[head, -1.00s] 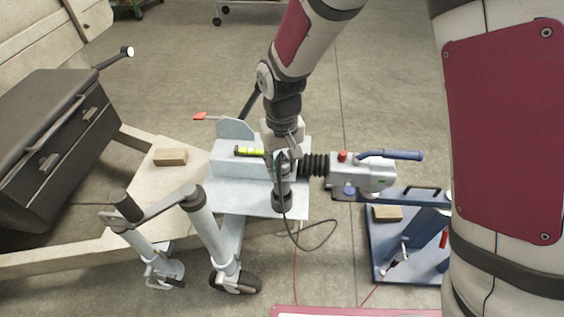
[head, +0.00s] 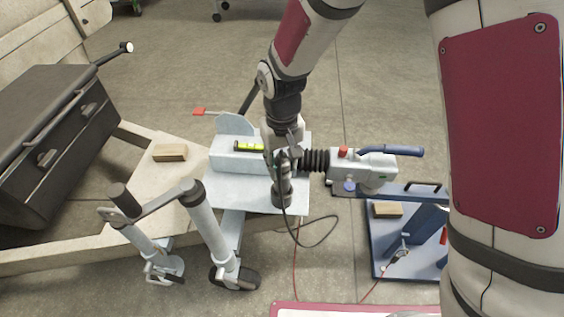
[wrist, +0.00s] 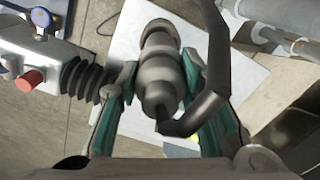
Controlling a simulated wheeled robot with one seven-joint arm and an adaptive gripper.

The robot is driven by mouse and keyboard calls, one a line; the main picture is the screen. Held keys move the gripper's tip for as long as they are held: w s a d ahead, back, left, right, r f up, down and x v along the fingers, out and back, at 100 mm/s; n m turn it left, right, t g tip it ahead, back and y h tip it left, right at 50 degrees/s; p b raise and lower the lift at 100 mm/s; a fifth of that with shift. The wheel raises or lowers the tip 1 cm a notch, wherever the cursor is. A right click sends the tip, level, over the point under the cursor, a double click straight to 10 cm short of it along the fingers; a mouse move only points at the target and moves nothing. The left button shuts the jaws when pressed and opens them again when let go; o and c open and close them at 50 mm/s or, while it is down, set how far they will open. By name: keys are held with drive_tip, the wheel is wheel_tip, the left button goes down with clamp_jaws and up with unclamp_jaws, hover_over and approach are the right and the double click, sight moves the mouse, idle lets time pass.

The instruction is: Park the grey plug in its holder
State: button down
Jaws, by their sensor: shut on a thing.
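The grey plug (head: 284,180) is upright on the pale metal drawbar plate (head: 232,196), or just above it, left of the coupling head. A dark ring shows at its lower end; I cannot tell whether this is the holder or part of the plug. My gripper (head: 284,156) reaches down from above and is shut on the plug. In the wrist view the green-padded fingers (wrist: 160,68) lie on both sides of the stepped grey plug (wrist: 158,78), and its dark cable (wrist: 216,65) bends off to the right. No separate holder can be made out.
The coupling head (head: 368,166) with its black bellows (head: 316,160) is close on the right. The jockey wheel (head: 208,225) stands at front left. A blue stand (head: 428,234) is at the right. The cable hangs in a loop.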

drive_tip(key=shift+f+b, duration=1.6)
drive_tip(key=shift+f, duration=0.9)
drive_tip(key=c, duration=1.1)
unclamp_jaws()
drive_tip(key=shift+o, duration=0.2)
drive_tip(key=shift+r, duration=0.1)
wheel_tip(320, 180, up, 12)
drive_tip(key=shift+f, duration=0.1)
